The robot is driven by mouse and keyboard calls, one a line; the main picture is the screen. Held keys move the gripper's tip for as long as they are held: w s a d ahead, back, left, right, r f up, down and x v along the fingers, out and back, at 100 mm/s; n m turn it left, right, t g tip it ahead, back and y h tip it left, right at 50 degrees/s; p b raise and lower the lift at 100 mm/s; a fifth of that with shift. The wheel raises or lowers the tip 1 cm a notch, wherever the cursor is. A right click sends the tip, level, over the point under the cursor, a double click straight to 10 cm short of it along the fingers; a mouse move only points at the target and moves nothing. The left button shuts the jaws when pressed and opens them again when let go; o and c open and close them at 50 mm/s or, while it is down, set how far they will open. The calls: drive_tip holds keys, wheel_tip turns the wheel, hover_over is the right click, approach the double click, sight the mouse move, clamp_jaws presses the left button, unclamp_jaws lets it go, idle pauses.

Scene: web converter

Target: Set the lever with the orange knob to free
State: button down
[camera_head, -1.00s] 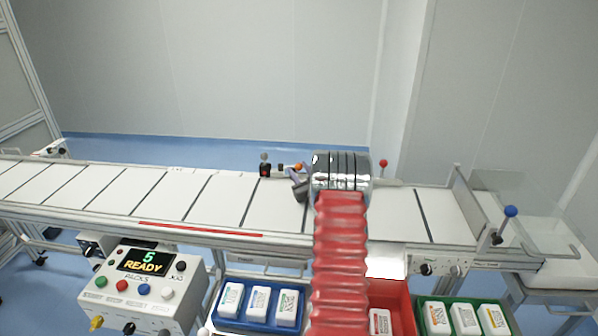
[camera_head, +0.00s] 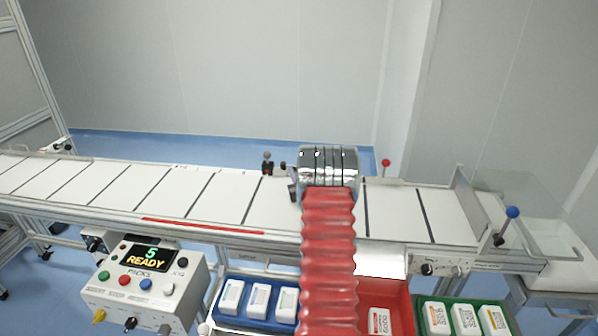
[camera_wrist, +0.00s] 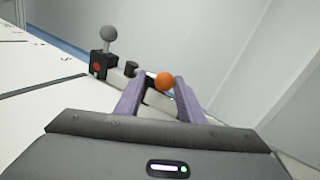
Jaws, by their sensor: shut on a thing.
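The orange knob (camera_wrist: 165,81) of the lever shows in the wrist view between the two purple-grey fingers of my gripper (camera_wrist: 160,86), close to the right finger. My gripper is shut on this lever. The lever's shaft is mostly hidden, and I cannot read any free mark. In the head view my gripper (camera_head: 293,183) is at the far edge of the conveyor, largely hidden behind my wrist, and the orange knob is out of sight.
Left of the knob stands a grey-knobbed lever (camera_wrist: 109,37) on a black block with a red dot. The white conveyor (camera_head: 150,190) runs below my arm. A red-knobbed lever (camera_head: 386,163) and a blue-knobbed lever (camera_head: 512,212) stand to the right. The control box (camera_head: 140,285) reads READY.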

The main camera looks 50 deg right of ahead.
drive_tip(key=c, duration=1.2)
unclamp_jaws()
drive_tip(key=shift+w, duration=0.1)
drive_tip(key=shift+a, duration=0.1)
drive_tip(key=v, duration=1.3)
drive_tip(key=shift+s+a, duration=0.15)
drive_tip(key=shift+s, duration=0.15)
drive_tip(key=shift+c, duration=0.4)
